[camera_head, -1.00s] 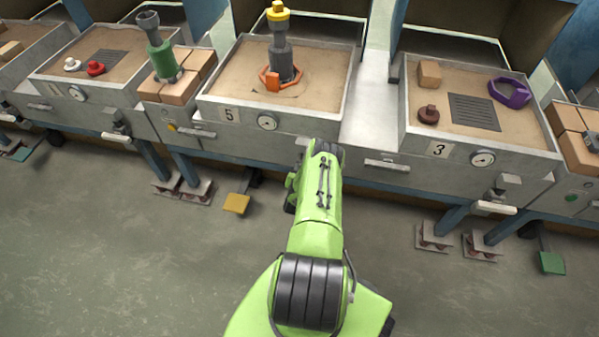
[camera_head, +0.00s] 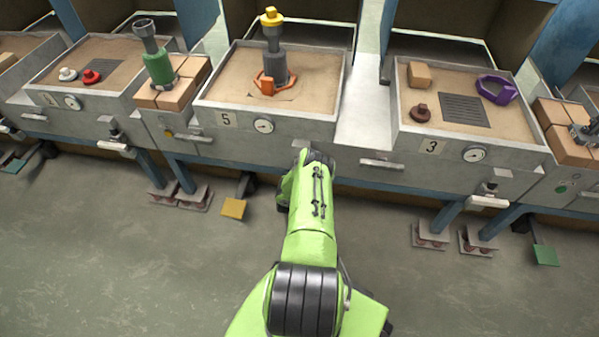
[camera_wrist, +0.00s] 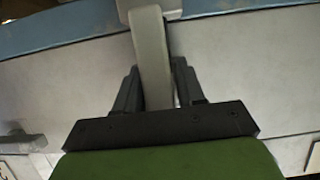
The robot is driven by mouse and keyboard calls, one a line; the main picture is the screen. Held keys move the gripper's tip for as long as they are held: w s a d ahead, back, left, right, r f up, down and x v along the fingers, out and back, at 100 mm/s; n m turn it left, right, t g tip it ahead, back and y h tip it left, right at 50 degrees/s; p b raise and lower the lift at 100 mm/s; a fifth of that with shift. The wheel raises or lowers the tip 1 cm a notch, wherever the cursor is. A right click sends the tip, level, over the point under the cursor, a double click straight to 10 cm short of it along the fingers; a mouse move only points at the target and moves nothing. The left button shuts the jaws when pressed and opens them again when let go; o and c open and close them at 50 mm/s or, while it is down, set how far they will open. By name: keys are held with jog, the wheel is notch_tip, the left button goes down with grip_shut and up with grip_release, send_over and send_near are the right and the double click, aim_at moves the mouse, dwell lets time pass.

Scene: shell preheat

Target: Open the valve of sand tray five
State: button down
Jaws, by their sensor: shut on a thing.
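Sand tray five (camera_head: 300,129) is at centre left in the head view, with a plate marked 5 (camera_head: 226,119) and a round gauge (camera_head: 264,125) on its front. In the wrist view my gripper (camera_wrist: 157,88) is shut on a pale grey lever (camera_wrist: 150,55), with one black finger on each side. The lever hangs from a light grey block at the top of that view. In the head view my green arm reaches to the right front of tray five and hides the gripper and the lever.
On tray five's sand stand a grey tool with a yellow top (camera_head: 272,40) and an orange ring (camera_head: 270,83). Tray three (camera_head: 400,125) is to the right, with its white-handled valve (camera_head: 489,201). A yellow pedal (camera_head: 234,208) is below. The floor is open in front.

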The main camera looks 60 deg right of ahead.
jog(key=c, duration=0.9)
grip_release()
jog(key=p+v, duration=0.9)
jog(key=v, duration=0.6)
jog(key=shift+s+a+r, duration=0.15)
jog(key=shift+a, duration=0.15)
